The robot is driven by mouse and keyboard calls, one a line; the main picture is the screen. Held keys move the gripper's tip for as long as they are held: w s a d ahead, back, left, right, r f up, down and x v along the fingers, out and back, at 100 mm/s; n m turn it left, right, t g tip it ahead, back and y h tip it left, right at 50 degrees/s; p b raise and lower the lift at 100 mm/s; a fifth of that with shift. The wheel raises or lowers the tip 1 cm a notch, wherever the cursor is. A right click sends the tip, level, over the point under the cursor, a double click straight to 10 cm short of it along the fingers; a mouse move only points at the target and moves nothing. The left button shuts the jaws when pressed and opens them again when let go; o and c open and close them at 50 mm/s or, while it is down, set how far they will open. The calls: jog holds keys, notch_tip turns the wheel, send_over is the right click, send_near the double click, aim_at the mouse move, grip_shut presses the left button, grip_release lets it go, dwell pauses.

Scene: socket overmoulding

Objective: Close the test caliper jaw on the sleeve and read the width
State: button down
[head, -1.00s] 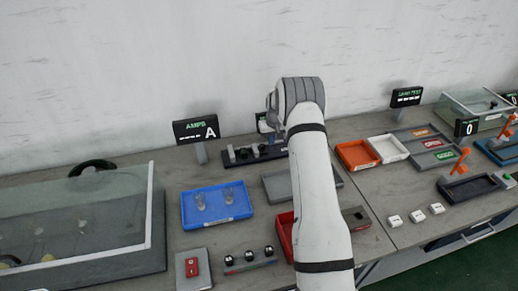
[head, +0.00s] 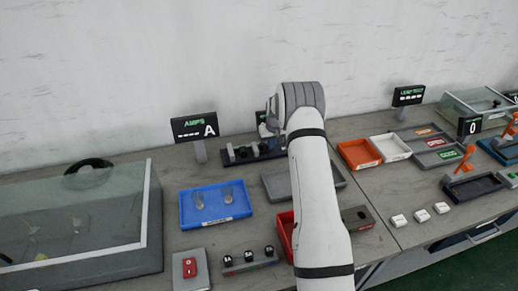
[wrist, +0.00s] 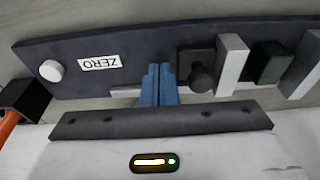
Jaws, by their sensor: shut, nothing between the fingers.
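In the wrist view my gripper (wrist: 158,85) has its blue fingers together, with nothing between them. The fingers are in front of a dark caliper base (wrist: 130,50), close to a thin grey bar and left of a black knob (wrist: 202,78). Right of the knob stand a light grey jaw block (wrist: 232,62), a dark green block (wrist: 266,62) that may be the sleeve, and another light grey block (wrist: 305,65) cut by the picture edge. I cannot tell whether the green block touches both. A white button (wrist: 51,70) sits beside a ZERO label (wrist: 99,62).
A blue tray (head: 216,217) holds two clear pieces. An AMPS display (head: 195,128) stands behind it; another display is mostly hidden by my wrist. A glass-topped tank (head: 155,230) is at left.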

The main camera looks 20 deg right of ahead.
aim_at(256, 147)
dwell(0.4)
jog(key=shift+a+b, duration=0.75)
jog(key=shift+a, duration=2.55)
jog(key=shift+d, duration=0.1)
jog(key=shift+d+b, duration=0.35)
jog(key=shift+d, duration=0.25)
jog(key=shift+r+p, duration=1.15)
jog(key=shift+r, duration=2.4)
